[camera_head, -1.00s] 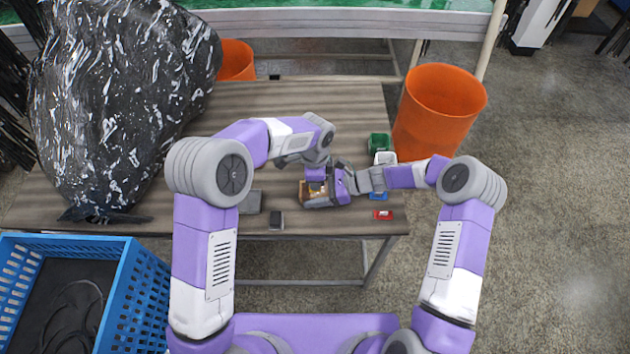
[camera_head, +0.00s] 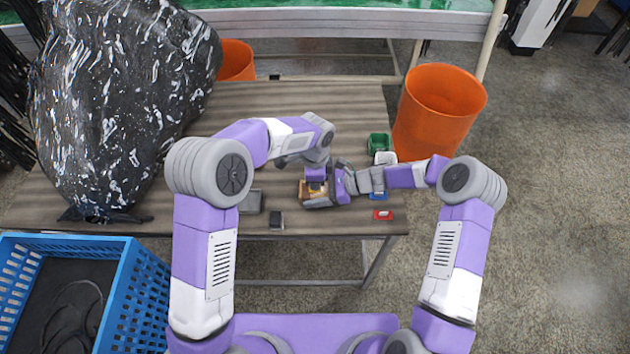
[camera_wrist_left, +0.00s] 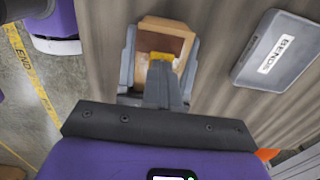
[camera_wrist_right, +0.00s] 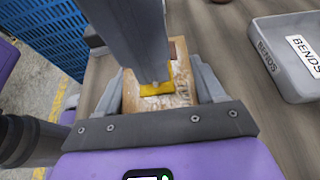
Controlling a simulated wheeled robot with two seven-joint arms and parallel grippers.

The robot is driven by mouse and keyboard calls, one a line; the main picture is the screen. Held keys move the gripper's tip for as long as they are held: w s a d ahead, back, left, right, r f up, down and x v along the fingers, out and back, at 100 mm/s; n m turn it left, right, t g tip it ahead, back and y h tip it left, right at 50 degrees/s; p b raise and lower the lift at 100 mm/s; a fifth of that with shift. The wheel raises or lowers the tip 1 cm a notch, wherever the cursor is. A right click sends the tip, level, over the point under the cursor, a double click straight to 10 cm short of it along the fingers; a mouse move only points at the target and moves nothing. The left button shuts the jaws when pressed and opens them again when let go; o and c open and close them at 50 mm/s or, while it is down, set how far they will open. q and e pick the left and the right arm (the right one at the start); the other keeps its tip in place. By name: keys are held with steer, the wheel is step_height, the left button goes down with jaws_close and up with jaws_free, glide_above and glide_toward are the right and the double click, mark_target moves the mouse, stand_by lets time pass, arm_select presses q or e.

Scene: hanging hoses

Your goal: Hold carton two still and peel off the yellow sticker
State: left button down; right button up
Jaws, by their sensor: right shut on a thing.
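The carton (camera_head: 310,199) is a small brown box on the table; it also shows in the left wrist view (camera_wrist_left: 170,27). My right gripper (camera_wrist_right: 160,85) is shut on it, one finger along each side. The yellow sticker (camera_wrist_right: 181,77) is on the carton's upper face; it also shows in the left wrist view (camera_wrist_left: 163,57). My left gripper (camera_wrist_left: 161,66) points down at the sticker from above, fingers close together. Its tips cover part of the sticker, and I cannot tell whether they pinch it. The carton's number is not legible.
A grey BENDS tray (camera_wrist_left: 245,72) lies beside the carton. A small dark item (camera_head: 276,220) and a red item (camera_head: 382,215) lie near the front edge. Green (camera_head: 379,143) and white (camera_head: 385,158) containers stand at the right. A black bag (camera_head: 120,100) fills the left.

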arm_select(q)
steer(key=shift+r, duration=0.65)
stand_by(0.8)
steer(key=shift+r, duration=2.95)
arm_select(e)
steer(key=o, duration=1.1)
steer(key=shift+d, duration=0.15)
steer(key=v, duration=1.1)
steer(key=shift+d+r, duration=0.15)
steer(key=shift+d, duration=0.2)
arm_select(q)
steer(key=shift+r, duration=0.1)
arm_select(e)
steer(key=shift+r, duration=0.1)
